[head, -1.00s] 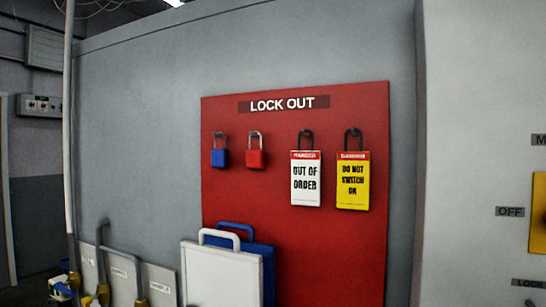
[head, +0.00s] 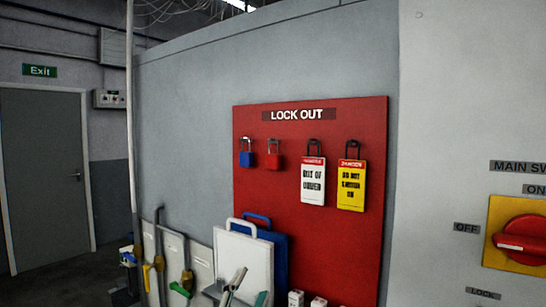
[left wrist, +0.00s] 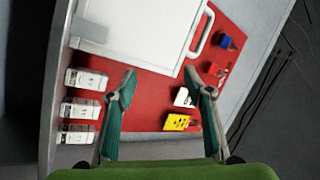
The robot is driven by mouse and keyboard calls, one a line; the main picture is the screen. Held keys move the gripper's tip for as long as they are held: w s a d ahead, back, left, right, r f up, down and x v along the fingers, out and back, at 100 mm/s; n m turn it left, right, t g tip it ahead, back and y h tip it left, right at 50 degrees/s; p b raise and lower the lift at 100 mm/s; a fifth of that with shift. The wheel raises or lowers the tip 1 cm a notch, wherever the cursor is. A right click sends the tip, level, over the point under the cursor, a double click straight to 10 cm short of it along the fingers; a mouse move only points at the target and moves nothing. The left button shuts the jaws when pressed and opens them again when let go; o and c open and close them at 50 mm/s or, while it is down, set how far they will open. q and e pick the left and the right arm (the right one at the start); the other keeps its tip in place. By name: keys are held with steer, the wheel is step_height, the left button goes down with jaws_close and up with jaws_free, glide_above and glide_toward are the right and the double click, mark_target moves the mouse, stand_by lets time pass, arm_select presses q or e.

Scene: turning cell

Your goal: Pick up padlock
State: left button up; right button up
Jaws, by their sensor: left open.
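A blue padlock (head: 246,158) and a red padlock (head: 274,161) hang side by side by their shackles at the upper left of the red lock-out board (head: 345,250). In the left wrist view the board is turned; the blue padlock (left wrist: 225,41) and the red padlock (left wrist: 216,70) are at the upper right. My left gripper (head: 240,286) is low in the head view, below the padlocks and apart from them. In the left wrist view its fingers (left wrist: 160,80) are spread with nothing between them. My right gripper is in neither view.
A white tag (head: 313,182) and a yellow tag (head: 351,187) hang right of the padlocks. White (head: 243,262) and blue (head: 281,252) handled panels stand below. Small white boxes (head: 296,298) are at the bottom. A red switch (head: 522,240) is at the right.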

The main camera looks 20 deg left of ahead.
arm_select(q)
steer(key=s+d+r+m+g+h, duration=0.1)
steer(key=d+r+m+g+h, duration=0.25)
steer(key=r+m+h, duration=0.4)
steer(key=s+d+r+m+g+h, duration=0.2)
steer(key=d+r+m+h, duration=0.3)
steer(key=r+m, duration=0.45)
steer(key=s+d+r+m+g+h, duration=0.15)
steer(key=d+r+m+h, duration=0.35)
steer(key=m, duration=0.5)
steer(key=m+t+y, duration=0.1)
steer(key=y, duration=1.1)
glide_toward(271, 157)
steer(key=p+x, duration=0.4)
steer(key=shift+w+d+r, duration=0.1)
steer(key=shift+w+r, duration=0.05)
steer(key=shift+w, duration=0.05)
steer(key=p+x, duration=0.4)
steer(key=shift+w, duration=0.25)
steer(key=shift+w+d+f, duration=0.2)
steer(key=shift+w+f, duration=0.1)
steer(key=shift+w, duration=0.05)
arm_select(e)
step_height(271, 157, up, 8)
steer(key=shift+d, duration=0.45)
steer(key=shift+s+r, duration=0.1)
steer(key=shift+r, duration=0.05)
